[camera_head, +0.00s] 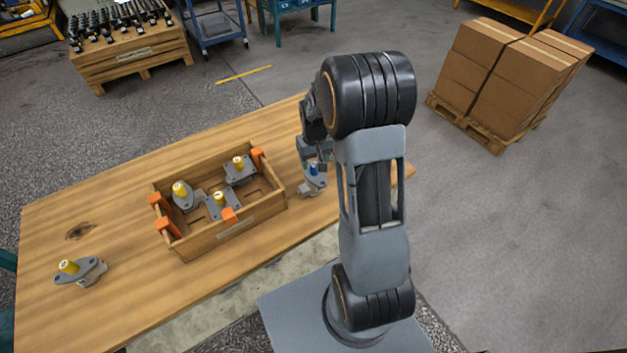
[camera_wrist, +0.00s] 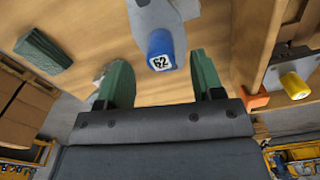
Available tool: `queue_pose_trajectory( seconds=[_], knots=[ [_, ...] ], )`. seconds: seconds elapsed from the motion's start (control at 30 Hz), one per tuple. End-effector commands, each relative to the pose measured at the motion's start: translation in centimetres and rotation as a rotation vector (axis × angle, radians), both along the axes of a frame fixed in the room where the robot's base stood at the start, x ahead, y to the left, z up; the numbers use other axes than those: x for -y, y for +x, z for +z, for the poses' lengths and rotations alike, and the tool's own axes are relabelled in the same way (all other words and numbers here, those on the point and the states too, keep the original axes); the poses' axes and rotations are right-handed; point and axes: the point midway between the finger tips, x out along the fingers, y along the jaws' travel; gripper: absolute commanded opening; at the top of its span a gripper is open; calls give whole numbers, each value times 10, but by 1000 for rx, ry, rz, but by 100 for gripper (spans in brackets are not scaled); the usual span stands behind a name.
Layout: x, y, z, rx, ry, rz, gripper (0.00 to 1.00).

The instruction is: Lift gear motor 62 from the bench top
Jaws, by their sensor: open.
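Gear motor 62 has a blue cap (camera_wrist: 160,50) with a white label reading 62, and a grey flange and body. It sits on the wooden bench top (camera_head: 120,190), right of the crate, in the head view (camera_head: 314,172). My gripper (camera_wrist: 160,68) is open, with its two green fingers either side of the blue cap in the wrist view. Clear gaps show on both sides, so it holds nothing. In the head view my gripper (camera_head: 316,150) is just above and behind the motor, partly hidden by my arm.
A wooden crate (camera_head: 232,232) with orange corner pieces holds three yellow-capped motors. Another yellow-capped motor (camera_head: 80,270) lies at the bench's left end. A dark green block (camera_wrist: 43,50) rests on the bench in the wrist view. Boxes on a pallet (camera_head: 510,80) stand beyond the bench.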

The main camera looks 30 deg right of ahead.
Motion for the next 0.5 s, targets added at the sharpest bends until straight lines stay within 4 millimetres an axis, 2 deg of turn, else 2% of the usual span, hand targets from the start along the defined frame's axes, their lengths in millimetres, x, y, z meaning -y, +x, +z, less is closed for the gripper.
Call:
queue_pose_trajectory(
  seconds=[0.23,0.5],
  knots=[
    [-1,0,-32,-3,0,0,61],
    [-1,0,-40,0,0,0,61]
  ],
)
